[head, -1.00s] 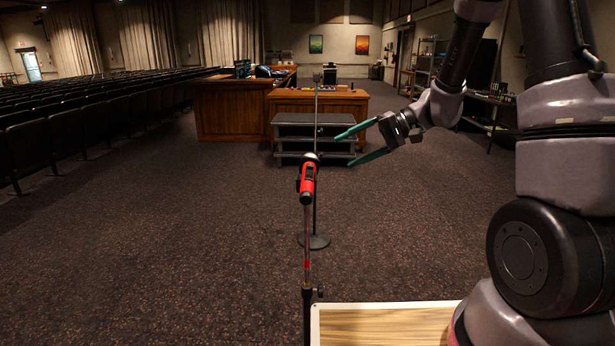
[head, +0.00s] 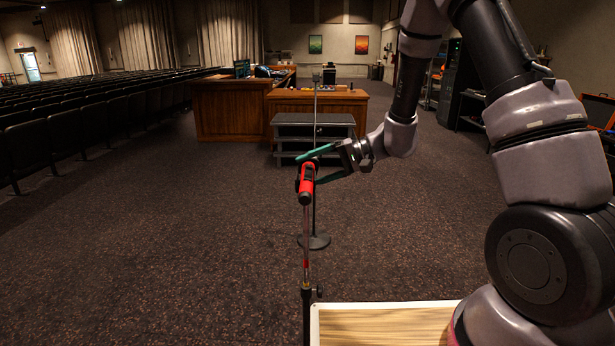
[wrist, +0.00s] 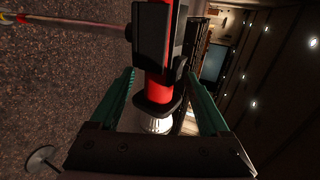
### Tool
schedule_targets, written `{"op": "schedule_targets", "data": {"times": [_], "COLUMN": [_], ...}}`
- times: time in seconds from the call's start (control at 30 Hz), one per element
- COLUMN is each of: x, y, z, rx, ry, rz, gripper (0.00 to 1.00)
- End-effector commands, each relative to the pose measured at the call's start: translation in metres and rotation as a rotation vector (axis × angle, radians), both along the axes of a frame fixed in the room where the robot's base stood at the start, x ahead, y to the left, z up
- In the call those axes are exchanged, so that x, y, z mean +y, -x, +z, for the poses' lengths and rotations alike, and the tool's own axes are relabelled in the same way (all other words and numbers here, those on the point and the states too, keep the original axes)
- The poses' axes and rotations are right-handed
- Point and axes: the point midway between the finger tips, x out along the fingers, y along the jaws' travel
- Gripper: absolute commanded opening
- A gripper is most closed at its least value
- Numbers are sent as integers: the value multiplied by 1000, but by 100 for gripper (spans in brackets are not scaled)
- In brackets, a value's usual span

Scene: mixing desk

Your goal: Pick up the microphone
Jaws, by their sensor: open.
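A red and black microphone (head: 306,180) sits at the top of a thin stand (head: 306,240) in the middle of the head view. My gripper (head: 312,166), with green fingers, is open at the microphone's upper part, coming in from the right. In the wrist view my open gripper (wrist: 162,95) has one finger on each side of the microphone (wrist: 155,45), which runs down between them. The silvery mic head shows near the palm. A gap shows beside the left finger; I cannot tell whether either finger touches.
A wood-topped surface with a pale rim (head: 314,325) is at the lower right, close to the stand. A second stand with a round base (head: 314,242) is behind. Grey steps (head: 312,135) and wooden desks (head: 232,110) lie farther back. Carpet to the left is clear up to the seat rows (head: 60,130).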

Motion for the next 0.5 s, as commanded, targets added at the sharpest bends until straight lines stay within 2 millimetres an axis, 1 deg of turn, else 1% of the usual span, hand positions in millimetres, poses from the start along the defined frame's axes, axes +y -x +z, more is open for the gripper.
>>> {"op": "schedule_targets", "data": {"times": [0.03, 0.1, 0.33, 0.37, 0.4, 0.47, 0.5], "x": [5, 9, 9, 9, 9, 9, 9], "y": [0, 0, 0, 0, 0, 0, 0], "z": [-2, -4, -4, -4, -4, -4, -4], "rx": [1, 1, 1, 1, 1, 1, 1], "ry": [0, 1, 0, 0, 0, 1, 1], "rz": [1, 1, -1, -1, -1, -1, 0], "gripper": [80, 80, 80, 68, 53, 30, 15]}}
